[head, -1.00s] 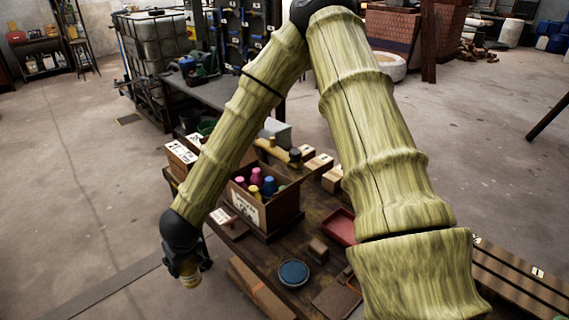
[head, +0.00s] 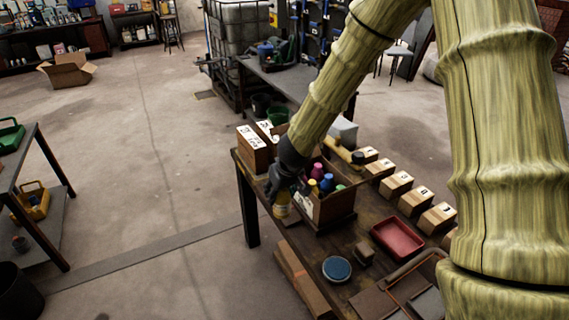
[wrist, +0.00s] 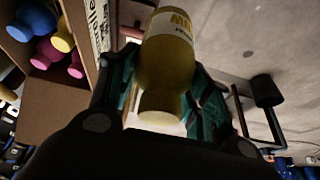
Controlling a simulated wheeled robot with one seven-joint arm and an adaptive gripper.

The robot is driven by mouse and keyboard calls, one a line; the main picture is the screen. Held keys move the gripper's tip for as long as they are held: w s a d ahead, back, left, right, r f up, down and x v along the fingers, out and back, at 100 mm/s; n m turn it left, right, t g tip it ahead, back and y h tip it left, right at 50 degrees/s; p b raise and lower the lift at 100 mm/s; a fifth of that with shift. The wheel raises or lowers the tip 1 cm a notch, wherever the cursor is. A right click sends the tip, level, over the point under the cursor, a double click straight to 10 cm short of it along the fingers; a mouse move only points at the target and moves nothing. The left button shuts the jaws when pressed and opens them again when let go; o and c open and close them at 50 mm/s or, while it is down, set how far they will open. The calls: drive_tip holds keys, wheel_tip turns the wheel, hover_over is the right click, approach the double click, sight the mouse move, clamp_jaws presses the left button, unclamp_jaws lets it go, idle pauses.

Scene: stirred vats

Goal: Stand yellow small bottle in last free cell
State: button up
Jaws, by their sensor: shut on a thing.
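My gripper (head: 281,194) is shut on the yellow small bottle (head: 282,207), which hangs below it at the left side of the wooden crate. In the wrist view the yellow bottle (wrist: 166,62) sits between the dark fingers, with a pale label on its body. The wooden crate (head: 331,209) stands on the table with several coloured bottles in it; magenta, yellow and blue ones show. In the wrist view the crate (wrist: 50,105) is at the left, beside the held bottle and apart from it. My arm hides part of the crate, and I cannot tell which cell is free.
A red tray (head: 397,238), a blue round dish (head: 337,268) and a small wooden block (head: 364,252) lie on the table's front part. Several labelled wooden blocks (head: 396,186) line its right side. Labelled boxes (head: 254,149) stand behind my gripper.

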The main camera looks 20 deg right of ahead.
drive_tip(key=shift+w+d+r+p, duration=0.65)
drive_tip(key=shift+w+d+r, duration=0.55)
drive_tip(key=shift+w+r, duration=0.75)
drive_tip(key=s+d+r+p, duration=0.1)
drive_tip(key=s+d+p, duration=0.1)
drive_tip(key=d+p, duration=0.5)
drive_tip(key=d, duration=0.6)
drive_tip(key=shift+s+d+r, duration=0.2)
drive_tip(key=shift+r, duration=0.15)
drive_tip(key=shift+f, duration=0.3)
drive_tip(key=shift+f+b, duration=0.6)
drive_tip(key=shift+b, duration=0.4)
drive_tip(key=shift+f+b, duration=0.25)
drive_tip(key=shift+b, duration=0.05)
drive_tip(key=shift+f+b, duration=1.15)
drive_tip(key=shift+b, duration=0.1)
drive_tip(key=shift+f, duration=0.25)
drive_tip(key=shift+f+b, duration=0.7)
drive_tip(key=shift+b, duration=0.3)
